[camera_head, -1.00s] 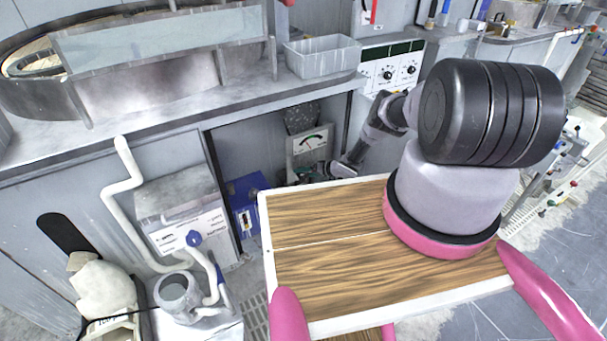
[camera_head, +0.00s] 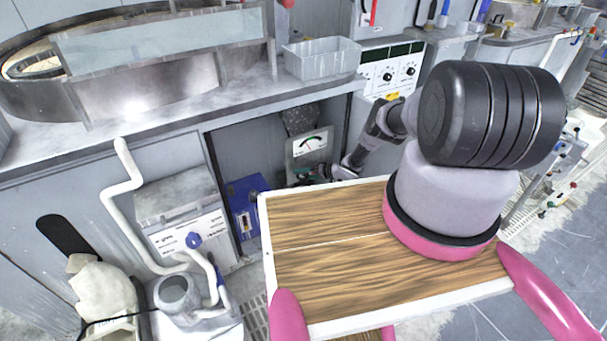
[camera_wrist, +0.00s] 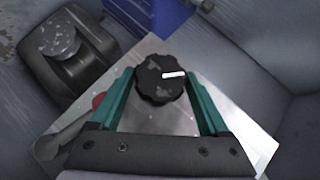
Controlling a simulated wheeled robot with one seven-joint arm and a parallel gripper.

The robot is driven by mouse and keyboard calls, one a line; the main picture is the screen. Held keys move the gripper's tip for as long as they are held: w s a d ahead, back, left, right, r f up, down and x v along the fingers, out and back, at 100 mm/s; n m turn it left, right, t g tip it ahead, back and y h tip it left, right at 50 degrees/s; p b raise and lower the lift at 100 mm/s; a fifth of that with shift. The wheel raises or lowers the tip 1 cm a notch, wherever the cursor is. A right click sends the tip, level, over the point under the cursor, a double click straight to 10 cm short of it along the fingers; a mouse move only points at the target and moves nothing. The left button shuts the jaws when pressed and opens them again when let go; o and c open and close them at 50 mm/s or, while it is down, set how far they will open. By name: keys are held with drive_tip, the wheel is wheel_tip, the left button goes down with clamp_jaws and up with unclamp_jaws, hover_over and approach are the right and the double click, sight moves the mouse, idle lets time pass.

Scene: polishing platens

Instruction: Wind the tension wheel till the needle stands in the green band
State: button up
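The tension wheel (camera_wrist: 160,84) is a dark scalloped knob with a white mark pointing right in the wrist view. It sits on a pale metal plate (camera_wrist: 150,118). My gripper (camera_wrist: 161,80) has its teal fingers on both sides of the wheel, their tips against its rim. In the head view my gripper (camera_head: 308,176) is low in the bay under the bench, and the wheel is not clear there. The gauge (camera_head: 310,143) above it has a white face with a green band and a dark needle. The needle's exact place against the band is too small to tell.
A blue box (camera_head: 246,200) stands left of the gauge in the bay. The bench edge (camera_head: 200,122) runs above the bay. A dark container (camera_wrist: 72,48) and a red knob (camera_wrist: 98,101) lie close left of the wheel in the wrist view.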

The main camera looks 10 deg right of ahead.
wheel_tip(320, 180, up, 8)
drive_tip(key=shift+w+r, duration=0.1)
drive_tip(key=shift+r, duration=0.95)
